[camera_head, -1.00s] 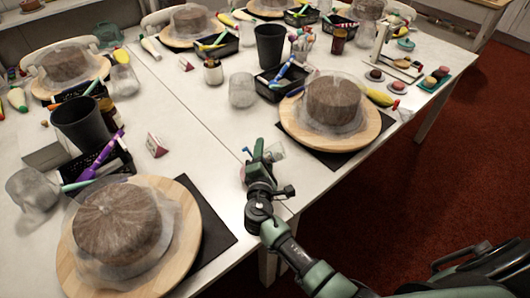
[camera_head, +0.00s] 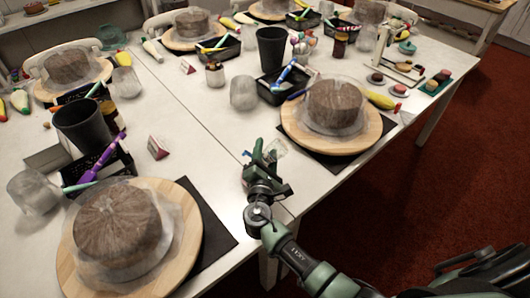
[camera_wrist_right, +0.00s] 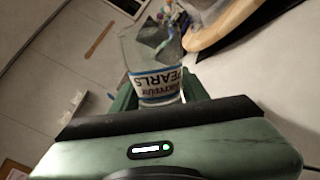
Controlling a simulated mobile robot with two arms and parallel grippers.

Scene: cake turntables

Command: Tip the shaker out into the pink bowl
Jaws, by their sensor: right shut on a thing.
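My right gripper (camera_head: 264,156) is over the front edge of the white table, left of the right-hand cake turntable. It is shut on a clear shaker (camera_head: 277,149). In the right wrist view the shaker (camera_wrist_right: 155,70) sits between the fingers (camera_wrist_right: 160,95). Its label reads "PEARLS" and appears upside down there. I cannot tell its exact tilt or whether anything falls from it. I cannot pick out a pink bowl for certain; small round red and pink things (camera_head: 399,88) stand at the right edge of the table. My left gripper is not in view.
The right turntable (camera_head: 345,145) bears a wrapped cake and stands on a dark mat (camera_head: 335,158). Another turntable (camera_head: 188,205) is at the front left. A dark cup (camera_head: 271,48), a clear jar (camera_head: 244,93) and a black tray (camera_head: 278,92) stand behind. Bare table lies left of my gripper.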

